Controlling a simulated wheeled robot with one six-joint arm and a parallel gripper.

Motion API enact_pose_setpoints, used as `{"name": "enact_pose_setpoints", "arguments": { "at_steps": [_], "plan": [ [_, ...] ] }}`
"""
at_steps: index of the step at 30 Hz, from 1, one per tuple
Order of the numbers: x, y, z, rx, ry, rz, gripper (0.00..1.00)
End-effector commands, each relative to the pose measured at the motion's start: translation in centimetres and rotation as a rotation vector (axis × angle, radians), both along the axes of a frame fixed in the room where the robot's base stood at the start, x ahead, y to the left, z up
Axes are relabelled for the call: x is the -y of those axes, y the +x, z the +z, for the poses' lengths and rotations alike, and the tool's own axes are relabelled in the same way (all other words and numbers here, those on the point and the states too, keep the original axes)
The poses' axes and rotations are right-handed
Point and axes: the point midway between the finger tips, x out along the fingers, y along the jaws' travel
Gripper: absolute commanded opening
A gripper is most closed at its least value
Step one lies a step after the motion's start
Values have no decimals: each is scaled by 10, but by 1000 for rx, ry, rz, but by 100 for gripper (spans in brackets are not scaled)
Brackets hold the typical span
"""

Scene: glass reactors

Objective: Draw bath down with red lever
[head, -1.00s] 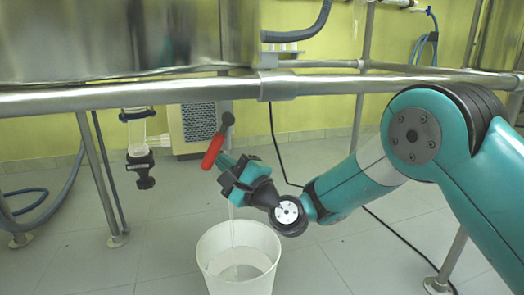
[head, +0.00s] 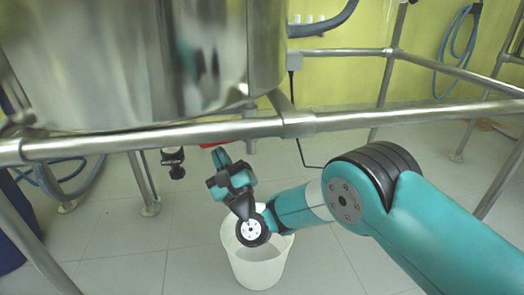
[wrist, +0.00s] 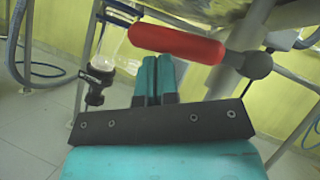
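The red lever (head: 214,145) shows as a thin strip just under the steel rail in the head view, mostly hidden by the rail. In the wrist view the red lever (wrist: 178,43) lies nearly level, its right end running to a grey valve body (wrist: 247,64). My gripper (head: 220,156) is just below the lever. In the wrist view my gripper (wrist: 155,62) has its two teal fingers together, tips close under the lever; I cannot tell whether they touch it. Nothing shows between them. The white bucket (head: 258,270) stands on the floor below my wrist. No stream is visible now.
The steel vessel (head: 140,60) and its rail (head: 190,136) stand above my gripper. A black-ended glass outlet (head: 173,161) hangs to the left and also shows in the wrist view (wrist: 96,80). Frame legs stand at both sides. Tiled floor around the bucket is clear.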

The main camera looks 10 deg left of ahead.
Motion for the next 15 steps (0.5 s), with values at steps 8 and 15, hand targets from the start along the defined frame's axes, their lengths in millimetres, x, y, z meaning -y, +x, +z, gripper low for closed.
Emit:
{"name": "enact_pose_setpoints", "arguments": {
  "at_steps": [8,15],
  "plan": [
    [-5,-3,14,1,0,1,0],
    [-6,-3,15,2,-1,-1,0]
  ]
}}
